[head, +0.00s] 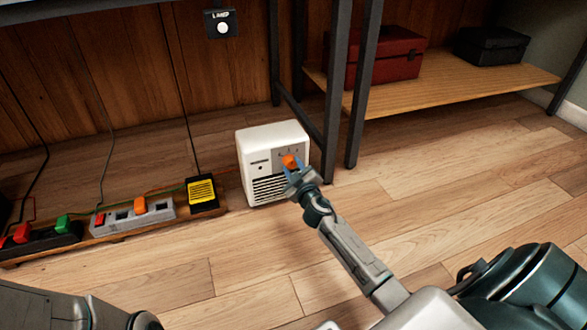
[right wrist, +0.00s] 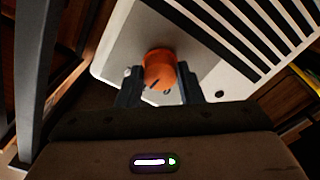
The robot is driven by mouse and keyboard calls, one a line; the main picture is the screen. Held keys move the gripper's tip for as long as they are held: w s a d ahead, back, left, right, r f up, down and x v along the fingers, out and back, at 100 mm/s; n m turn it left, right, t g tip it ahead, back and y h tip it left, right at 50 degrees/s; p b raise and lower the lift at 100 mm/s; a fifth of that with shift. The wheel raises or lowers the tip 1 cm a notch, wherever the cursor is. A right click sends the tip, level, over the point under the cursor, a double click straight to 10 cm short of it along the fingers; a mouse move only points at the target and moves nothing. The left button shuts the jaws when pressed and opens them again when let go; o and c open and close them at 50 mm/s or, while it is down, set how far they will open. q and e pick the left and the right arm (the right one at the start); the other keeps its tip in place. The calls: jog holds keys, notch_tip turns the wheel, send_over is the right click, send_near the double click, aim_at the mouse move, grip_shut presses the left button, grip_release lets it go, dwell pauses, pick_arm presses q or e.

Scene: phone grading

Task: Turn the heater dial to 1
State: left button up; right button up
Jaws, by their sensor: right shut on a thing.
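The heater (head: 270,145) is a white box with dark slats, standing on the wooden floor in the middle of the head view. Its orange dial (head: 290,161) is on the upper right of the front face. My right gripper (head: 296,172) is at the dial. In the right wrist view the dial (right wrist: 160,70) sits between the two dark fingers of the gripper (right wrist: 160,88), which are shut on it. A dark mark shows on the dial's face. The numbers around the dial are too small to read. My left gripper is not in view.
Power strips (head: 130,214) with coloured plugs and a yellow-black box (head: 202,191) lie left of the heater. A dark table leg (head: 333,100) stands close at its right. A shelf (head: 450,85) holds a red toolbox (head: 388,55) and a black case (head: 490,45). The floor at right is clear.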

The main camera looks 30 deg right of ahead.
jog(key=shift+n, duration=0.6)
jog(key=o, duration=1)
jog(key=p+v, duration=0.1)
jog(key=v, duration=0.9)
jog(key=shift+s+a, duration=0.2)
jog(key=shift+s, duration=0.15)
